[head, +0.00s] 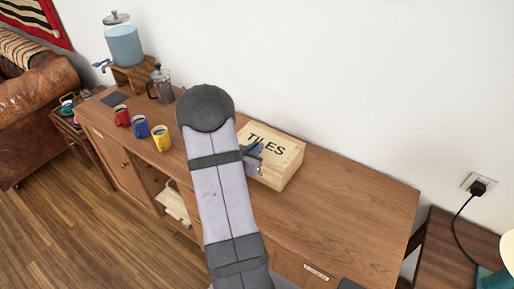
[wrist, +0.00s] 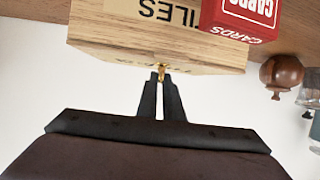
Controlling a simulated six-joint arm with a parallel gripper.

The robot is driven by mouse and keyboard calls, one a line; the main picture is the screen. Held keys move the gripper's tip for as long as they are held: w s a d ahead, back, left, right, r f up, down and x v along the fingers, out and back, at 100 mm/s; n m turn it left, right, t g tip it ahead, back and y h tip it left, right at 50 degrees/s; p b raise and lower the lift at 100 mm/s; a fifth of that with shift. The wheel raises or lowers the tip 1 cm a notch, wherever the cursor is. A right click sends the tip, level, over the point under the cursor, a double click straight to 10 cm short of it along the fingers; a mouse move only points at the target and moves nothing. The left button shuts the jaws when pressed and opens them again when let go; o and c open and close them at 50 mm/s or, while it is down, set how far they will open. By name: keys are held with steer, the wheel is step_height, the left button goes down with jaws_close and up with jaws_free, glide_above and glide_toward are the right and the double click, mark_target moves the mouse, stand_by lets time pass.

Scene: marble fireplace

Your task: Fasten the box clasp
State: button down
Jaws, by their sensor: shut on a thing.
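The wooden box (head: 280,169), marked TILES on its lid, stands on the sideboard. Its lid looks closed. In the wrist view the box (wrist: 150,52) appears upside down, with a small brass clasp (wrist: 161,68) on its front face. My gripper (wrist: 161,78) is at that front face with its two dark fingers close together, shut on the clasp. In the head view my gripper (head: 252,160) is at the box's near left side, and my arm hides part of the box. The clasp cannot be made out there.
A red CARDS box (wrist: 240,18) overlaps the box's corner in the wrist view, with a round wooden object (wrist: 281,72) nearby. The sideboard top (head: 350,205) is clear at right.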

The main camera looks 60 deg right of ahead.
steer(key=shift+w+r+m+g, duration=0.1)
steer(key=shift+w+m+g, duration=0.05)
steer(key=shift+m+g, duration=0.5)
steer(key=shift+d+g+p, duration=0.1)
steer(key=shift+g+p, duration=0.15)
steer(key=shift+p, duration=0.05)
steer(key=c, duration=1.9)
jaws_free()
steer(key=shift+a+r, duration=0.1)
steer(key=shift+a, duration=0.35)
steer(key=b+v, duration=0.1)
steer(key=v, duration=0.5)
steer(key=shift+a, duration=0.2)
